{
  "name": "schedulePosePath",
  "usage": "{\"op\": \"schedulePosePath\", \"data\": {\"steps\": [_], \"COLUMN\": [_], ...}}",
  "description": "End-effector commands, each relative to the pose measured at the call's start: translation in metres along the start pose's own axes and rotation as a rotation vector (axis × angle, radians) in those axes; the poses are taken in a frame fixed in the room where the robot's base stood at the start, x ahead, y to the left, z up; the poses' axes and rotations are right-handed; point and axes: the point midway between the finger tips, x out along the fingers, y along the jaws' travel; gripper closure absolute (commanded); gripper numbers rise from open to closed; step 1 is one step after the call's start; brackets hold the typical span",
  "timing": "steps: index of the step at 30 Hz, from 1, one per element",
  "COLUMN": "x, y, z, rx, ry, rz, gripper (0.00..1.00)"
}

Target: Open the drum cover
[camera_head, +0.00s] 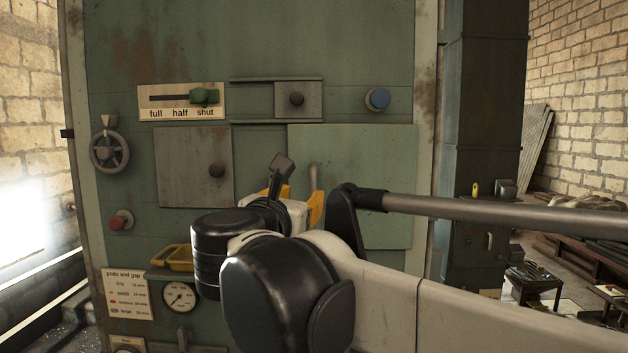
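A large green machine front (250,60) fills the middle of the head view. A lighter green panel (380,160) lies flat on it at right, with a slim upright piece (313,177) near its left part. A square grey plate (180,180) with a dark round knob (216,170) is to its left. Neither is labelled, so I cannot tell which is the drum cover. Both look flush with the front. My gripper (297,180) is in front of the light panel's left part. My own arm hides most of it, so its opening and any contact are unclear.
A slider (204,96) stands near "shut" on its label. A smaller grey plate (310,99), a blue button (377,98), a handwheel (109,152), a red button (121,220), a yellow tray (174,257) and a gauge (180,296) surround the panels. A dark column stands at right.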

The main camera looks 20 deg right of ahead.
Motion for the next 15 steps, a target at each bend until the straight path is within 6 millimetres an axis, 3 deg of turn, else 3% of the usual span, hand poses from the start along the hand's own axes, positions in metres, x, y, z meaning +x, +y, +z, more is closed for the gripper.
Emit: {"op": "schedulePosePath", "data": {"steps": [2,5,15], "x": [-0.009,-0.006,0.057], "y": [0.005,0.005,0.005], "z": [0.000,0.001,0.003], "rx": [-0.072,-0.108,-0.108], "ry": [0.000,0.000,0.000], "rz": [0.006,0.004,0.001], "gripper": [0.62,0.62,0.62]}}
